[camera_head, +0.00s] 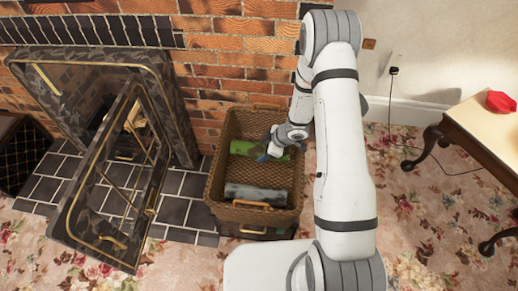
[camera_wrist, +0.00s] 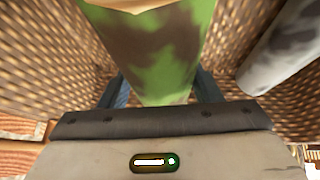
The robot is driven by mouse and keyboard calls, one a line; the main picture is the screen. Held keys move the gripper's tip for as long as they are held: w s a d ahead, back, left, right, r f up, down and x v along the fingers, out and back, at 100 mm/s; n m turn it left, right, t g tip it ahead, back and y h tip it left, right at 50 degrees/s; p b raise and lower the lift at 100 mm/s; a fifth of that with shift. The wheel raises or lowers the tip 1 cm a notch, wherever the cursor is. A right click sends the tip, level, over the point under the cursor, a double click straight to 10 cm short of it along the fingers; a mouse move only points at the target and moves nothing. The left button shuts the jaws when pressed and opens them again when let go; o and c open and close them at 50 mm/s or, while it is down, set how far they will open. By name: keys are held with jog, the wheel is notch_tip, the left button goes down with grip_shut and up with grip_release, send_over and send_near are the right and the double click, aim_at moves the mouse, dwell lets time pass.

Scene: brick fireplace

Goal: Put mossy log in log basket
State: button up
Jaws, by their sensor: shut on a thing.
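The mossy log (camera_head: 245,149), green with brown patches, is inside the wicker log basket (camera_head: 222,177) in the head view. My gripper (camera_head: 268,153) reaches down into the basket and is shut on the log near its right end. In the wrist view the log (camera_wrist: 155,50) stands out between my two fingers, and the basket's woven wall (camera_wrist: 55,60) surrounds it. Whether the log touches the basket floor cannot be told. My wrist hides part of the log's right end.
A grey log (camera_head: 256,194) lies in the near part of the basket; it also shows at the right in the wrist view (camera_wrist: 285,45). The open fireplace door (camera_head: 112,185) stands left of the basket. A wooden table (camera_head: 485,125) is at the far right.

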jog(key=shift+f, duration=0.25)
jog(key=o, duration=1.5)
